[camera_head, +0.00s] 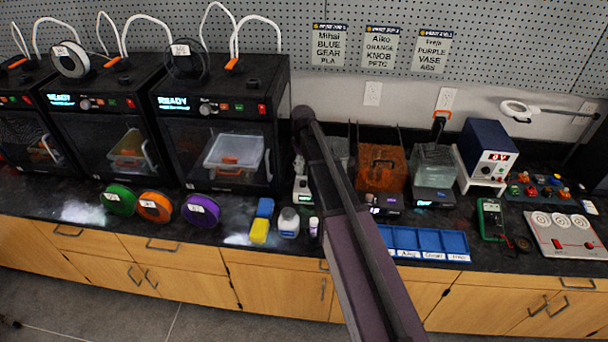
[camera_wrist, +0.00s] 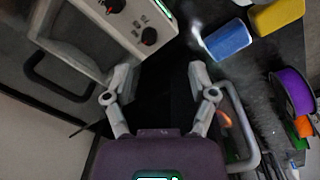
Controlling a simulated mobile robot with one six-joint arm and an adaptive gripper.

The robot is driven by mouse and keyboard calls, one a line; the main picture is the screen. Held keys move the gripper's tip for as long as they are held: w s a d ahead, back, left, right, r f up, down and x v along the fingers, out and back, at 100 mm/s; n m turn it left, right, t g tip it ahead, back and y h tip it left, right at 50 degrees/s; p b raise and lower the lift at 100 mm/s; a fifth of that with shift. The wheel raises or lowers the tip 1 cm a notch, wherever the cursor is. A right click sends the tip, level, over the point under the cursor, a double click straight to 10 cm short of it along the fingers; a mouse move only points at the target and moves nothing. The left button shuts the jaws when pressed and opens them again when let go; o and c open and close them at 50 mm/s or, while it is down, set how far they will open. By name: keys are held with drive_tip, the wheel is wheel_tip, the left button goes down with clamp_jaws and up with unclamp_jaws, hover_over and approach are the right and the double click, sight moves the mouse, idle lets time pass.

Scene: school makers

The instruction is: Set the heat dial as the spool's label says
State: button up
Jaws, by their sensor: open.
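Spools with white labels stand on the counter in the head view: green (camera_head: 119,201), orange (camera_head: 154,207) and purple (camera_head: 199,212). A pale spool (camera_head: 71,60) and a black spool (camera_head: 187,66) sit on the printers. Their label writing is too small to read. In the wrist view a white panel carries two black dials, one at the top edge (camera_wrist: 112,5) and one lower (camera_wrist: 149,37); their markings are unreadable. My gripper (camera_wrist: 160,82) is open and empty, below the dials in the picture and apart from them. In the head view my arm hides it.
Black printers (camera_head: 222,130) with READY displays line the left. Right are a blue divided tray (camera_head: 425,241) and a blue-white instrument (camera_head: 487,152).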

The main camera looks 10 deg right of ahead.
sight(303, 182)
drive_tip(key=w, duration=0.1)
drive_tip(key=w+r+n, duration=0.1)
drive_tip(key=w, duration=0.1)
drive_tip(key=shift+w+r+p, duration=0.15)
drive_tip(key=shift+w+p, duration=0.15)
drive_tip(key=shift+f, duration=0.2)
drive_tip(key=f+b, duration=0.6)
drive_tip(key=b, duration=0.1)
drive_tip(key=f+b, duration=0.6)
drive_tip(key=f, duration=0.1)
drive_tip(key=shift+w+d+f+b, duration=0.15)
drive_tip(key=shift+d+f+b, duration=0.05)
drive_tip(key=shift+b, duration=0.2)
idle(0.3)
clamp_jaws()
